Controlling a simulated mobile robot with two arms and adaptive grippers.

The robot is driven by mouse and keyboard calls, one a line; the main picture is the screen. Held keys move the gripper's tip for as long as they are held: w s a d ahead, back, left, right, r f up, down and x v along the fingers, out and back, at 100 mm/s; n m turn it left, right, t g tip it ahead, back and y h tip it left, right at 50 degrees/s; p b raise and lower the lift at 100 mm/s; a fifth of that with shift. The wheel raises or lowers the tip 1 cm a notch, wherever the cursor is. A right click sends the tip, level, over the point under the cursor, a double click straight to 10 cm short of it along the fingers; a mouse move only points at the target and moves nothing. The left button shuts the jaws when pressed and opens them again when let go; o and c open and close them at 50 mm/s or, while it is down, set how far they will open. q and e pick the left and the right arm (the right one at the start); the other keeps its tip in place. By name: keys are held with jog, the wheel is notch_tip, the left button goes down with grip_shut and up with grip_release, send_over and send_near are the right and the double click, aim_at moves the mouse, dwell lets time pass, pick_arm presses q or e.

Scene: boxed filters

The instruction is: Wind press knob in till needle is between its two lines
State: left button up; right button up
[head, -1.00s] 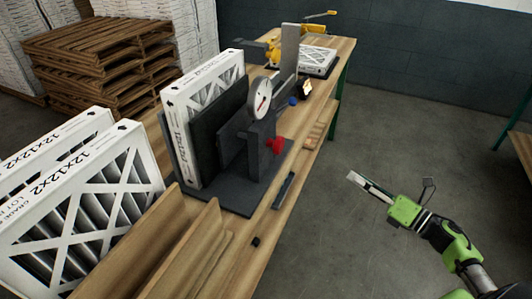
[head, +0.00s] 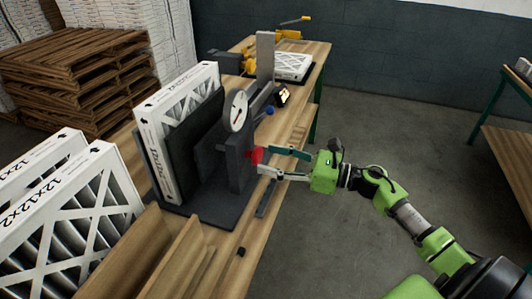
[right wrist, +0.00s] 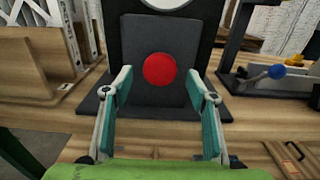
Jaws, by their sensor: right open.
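The press (head: 232,168) is dark grey and stands on a dark base plate on the bench. Its red knob (head: 257,155) faces my right arm; it also shows as a red disc in the right wrist view (right wrist: 159,69). The round white dial (head: 236,111) sits on top, with a needle too small to read against its lines. A boxed filter (head: 178,130) stands upright against the press plate. My right gripper (head: 272,162) is open, its fingers pointing at the knob. In the right wrist view the fingertips (right wrist: 163,88) lie either side of the knob, apart from it. My left gripper is not in view.
Wooden rails (head: 172,250) and more boxed filters (head: 85,215) stand at the near left. A blue-knobbed lever (right wrist: 277,71) is right of the press in the wrist view. Another filter (head: 293,66) lies flat farther back. Open floor is right of the bench.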

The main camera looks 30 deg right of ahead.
jog(key=shift+x, duration=1.05)
jog(key=c, duration=1.1)
jog(key=shift+m, duration=0.3)
